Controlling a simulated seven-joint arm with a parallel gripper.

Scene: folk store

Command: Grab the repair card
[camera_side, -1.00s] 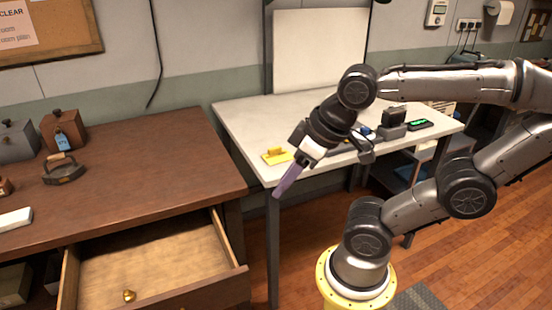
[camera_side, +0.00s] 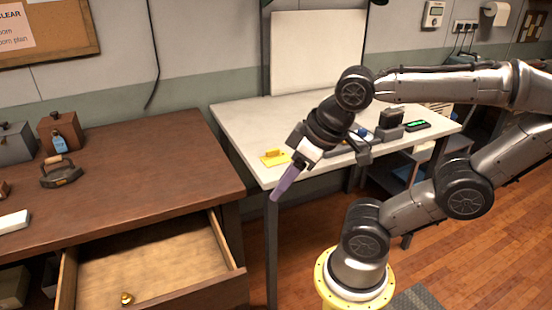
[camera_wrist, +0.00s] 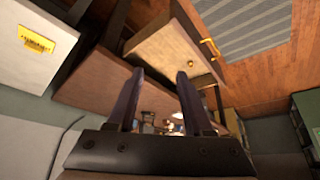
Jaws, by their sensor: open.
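No object is clearly readable as the repair card. A blue tag (camera_side: 60,144) hangs on the front of a small brown wooden box (camera_side: 65,129) on the brown desk at the left. A yellow piece (camera_side: 272,158) lies on the white table; it also shows at the upper left of the wrist view (camera_wrist: 37,39), with dark marks too small to read. My gripper (camera_side: 275,196) points down and left over the gap between the table and the desk, its purple fingers apart and empty. In the wrist view its fingertips (camera_wrist: 160,73) are spread with nothing between them.
An old iron (camera_side: 61,172) and a grey box (camera_side: 15,142) stand on the desk (camera_side: 150,170). Black devices (camera_side: 390,125) stand on the white table (camera_side: 238,115).

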